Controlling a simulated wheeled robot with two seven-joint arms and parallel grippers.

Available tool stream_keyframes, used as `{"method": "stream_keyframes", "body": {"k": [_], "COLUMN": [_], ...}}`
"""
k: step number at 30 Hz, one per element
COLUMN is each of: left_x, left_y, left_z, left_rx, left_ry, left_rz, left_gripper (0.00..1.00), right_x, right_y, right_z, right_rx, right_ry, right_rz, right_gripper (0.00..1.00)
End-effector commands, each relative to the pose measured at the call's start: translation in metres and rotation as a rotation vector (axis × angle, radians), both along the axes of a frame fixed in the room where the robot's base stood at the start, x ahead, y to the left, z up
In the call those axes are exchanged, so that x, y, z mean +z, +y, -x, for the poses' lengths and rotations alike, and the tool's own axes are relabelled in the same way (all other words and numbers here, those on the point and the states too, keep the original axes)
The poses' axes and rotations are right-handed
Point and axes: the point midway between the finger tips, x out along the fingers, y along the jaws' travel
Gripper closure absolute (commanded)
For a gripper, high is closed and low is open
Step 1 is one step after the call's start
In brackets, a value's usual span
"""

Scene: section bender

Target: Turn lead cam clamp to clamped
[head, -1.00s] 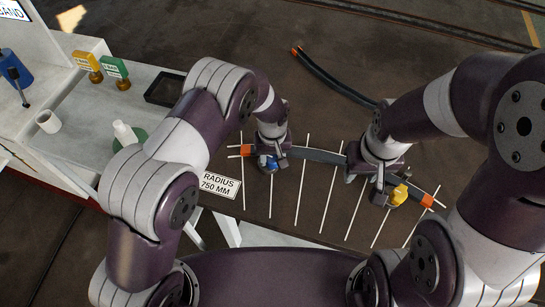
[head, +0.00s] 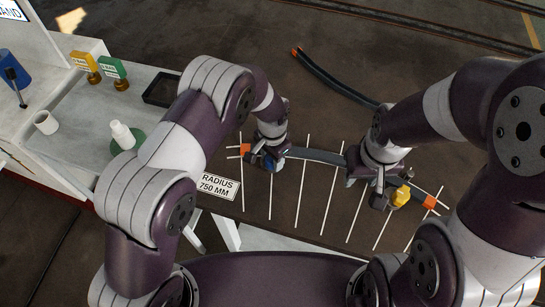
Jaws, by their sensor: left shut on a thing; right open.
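A dark curved bar (head: 318,156) with orange ends lies across white lines on the brown board. A clamp with a round blue part (head: 276,164) is near its left end, and a clamp with a yellow knob (head: 401,196) is near its right end. I cannot tell from labels which is the lead one. My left gripper (head: 266,157) is shut on the blue clamp's handle and mostly hides it. My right gripper (head: 378,196) is open, close beside the yellow knob on its left; whether they touch is unclear.
A second dark bar (head: 335,80) with an orange end lies behind. A "RADIUS 750 MM" plate (head: 217,186) is at the board's left.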

Motion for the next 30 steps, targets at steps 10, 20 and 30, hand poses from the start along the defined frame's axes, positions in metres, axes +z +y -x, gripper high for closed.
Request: {"method": "stream_keyframes", "body": {"k": [10, 20, 30], "left_x": [0.0032, 0.0037, 0.0039], "left_y": [-0.001, -0.0011, -0.001], "left_z": [-0.0029, -0.0033, -0.0035], "left_rx": [-0.199, -0.271, -0.276], "left_ry": [-0.008, -0.009, -0.01], "left_rz": [0.004, 0.004, 0.003], "left_gripper": [0.87, 0.87, 0.87], "right_x": [-0.0022, -0.0028, -0.0028], "right_y": [0.0, 0.0, 0.0], "right_z": [-0.0001, 0.0, 0.0], "right_rx": [0.0, 0.0, 0.0], "right_ry": [0.0, 0.0, 0.0], "right_rz": [0.0, 0.0, 0.0], "right_gripper": [0.57, 0.57, 0.57]}}
